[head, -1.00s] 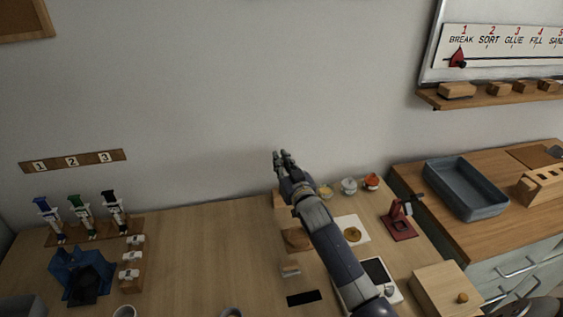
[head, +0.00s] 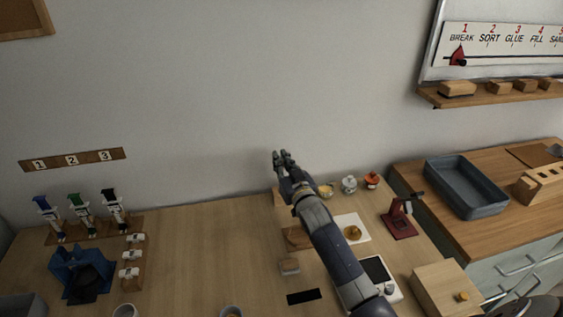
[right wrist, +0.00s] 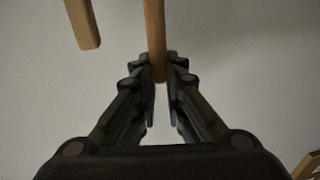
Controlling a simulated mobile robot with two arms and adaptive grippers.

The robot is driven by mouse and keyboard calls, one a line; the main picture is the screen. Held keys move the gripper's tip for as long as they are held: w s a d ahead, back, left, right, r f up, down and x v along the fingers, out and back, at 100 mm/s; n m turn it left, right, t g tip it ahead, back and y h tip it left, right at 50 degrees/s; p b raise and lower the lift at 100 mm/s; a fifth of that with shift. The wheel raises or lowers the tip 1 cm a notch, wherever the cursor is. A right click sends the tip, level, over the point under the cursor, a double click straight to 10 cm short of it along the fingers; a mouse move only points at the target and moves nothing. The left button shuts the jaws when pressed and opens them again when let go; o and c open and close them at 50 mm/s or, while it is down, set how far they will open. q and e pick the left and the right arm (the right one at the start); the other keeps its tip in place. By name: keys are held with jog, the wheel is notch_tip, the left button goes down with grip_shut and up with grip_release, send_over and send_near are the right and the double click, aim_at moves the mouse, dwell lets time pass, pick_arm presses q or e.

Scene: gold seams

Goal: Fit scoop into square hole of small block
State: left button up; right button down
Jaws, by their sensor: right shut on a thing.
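My right gripper (head: 283,158) is raised in front of the wall, above the back of the table. In the right wrist view its fingers (right wrist: 160,75) are shut on a slim wooden rod (right wrist: 154,35), which looks like the scoop's handle. The scoop's far end is out of that view, and I cannot make the scoop out in the head view. My left gripper is not in view.
Wooden pieces (head: 297,239) stand partly behind my right arm. Small pots (head: 349,185), a red stand (head: 400,218) and a wooden box (head: 447,289) are to its right. A second wooden stick (right wrist: 83,22) shows near the fingers. The table's middle left (head: 200,250) is clear.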

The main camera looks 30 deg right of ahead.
jog(key=shift+f+b, duration=1.55)
jog(key=shift+f, duration=0.95)
dwell(1.2)
jog(key=c, duration=1.6)
grip_release()
jog(key=s+p, duration=0.2)
jog(key=s, duration=0.1)
jog(key=s+p, duration=0.1)
jog(key=s, duration=0.1)
jog(key=shift+a, duration=0.3)
